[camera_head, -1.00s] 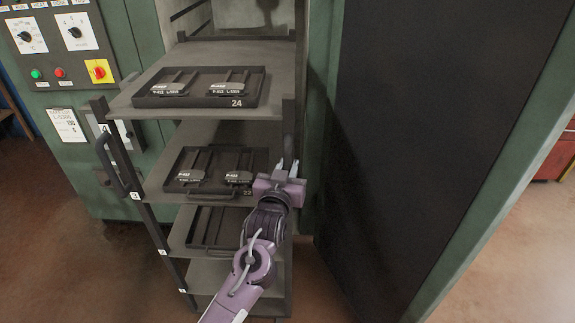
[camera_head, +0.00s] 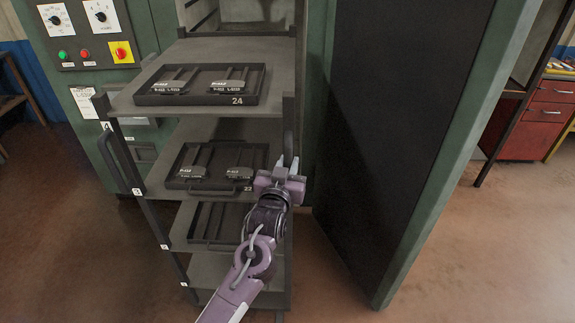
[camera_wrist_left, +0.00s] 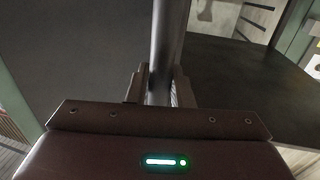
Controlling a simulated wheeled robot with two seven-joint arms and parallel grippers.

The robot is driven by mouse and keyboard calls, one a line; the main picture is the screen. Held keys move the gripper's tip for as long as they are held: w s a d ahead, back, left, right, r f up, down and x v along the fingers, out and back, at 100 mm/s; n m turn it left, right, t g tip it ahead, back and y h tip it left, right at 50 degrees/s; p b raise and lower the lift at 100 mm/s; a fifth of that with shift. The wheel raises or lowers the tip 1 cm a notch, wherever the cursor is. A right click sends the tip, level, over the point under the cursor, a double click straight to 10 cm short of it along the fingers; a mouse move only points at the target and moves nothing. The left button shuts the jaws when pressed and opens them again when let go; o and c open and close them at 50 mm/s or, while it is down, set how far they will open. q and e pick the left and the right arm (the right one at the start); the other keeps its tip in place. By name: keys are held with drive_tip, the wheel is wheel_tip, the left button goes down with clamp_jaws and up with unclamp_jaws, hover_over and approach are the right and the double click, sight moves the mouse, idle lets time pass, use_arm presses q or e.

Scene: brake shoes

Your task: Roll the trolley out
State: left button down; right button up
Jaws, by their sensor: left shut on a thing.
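The trolley (camera_head: 125,103) is a dark rack with several grey shelves. It stands in front of the open green oven (camera_head: 312,30), its back end at the oven mouth. A lower tray (camera_head: 205,222) looks empty. A black handle (camera_head: 122,160) is on the left post. My left gripper (camera_head: 287,166) is shut on the upright handle bar at the trolley's right post; the bar (camera_wrist_left: 166,45) runs between its fingers in the left wrist view. My right gripper is out of view.
The oven's dark-faced door (camera_head: 400,120) stands open at the right, close to the trolley and my left arm. A control panel (camera_head: 85,30) is at the left. A red cabinet (camera_head: 540,125) stands far right. Bare brown floor (camera_head: 60,240) lies left and front.

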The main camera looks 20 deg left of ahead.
use_arm(q)
drive_tip(key=shift+r, duration=0.25)
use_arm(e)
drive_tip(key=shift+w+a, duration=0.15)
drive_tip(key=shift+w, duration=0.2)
use_arm(q)
drive_tip(key=c, duration=1.3)
unclamp_jaws()
drive_tip(key=shift+d, duration=0.1)
drive_tip(key=shift+c, duration=0.2)
drive_tip(key=shift+f, duration=0.1)
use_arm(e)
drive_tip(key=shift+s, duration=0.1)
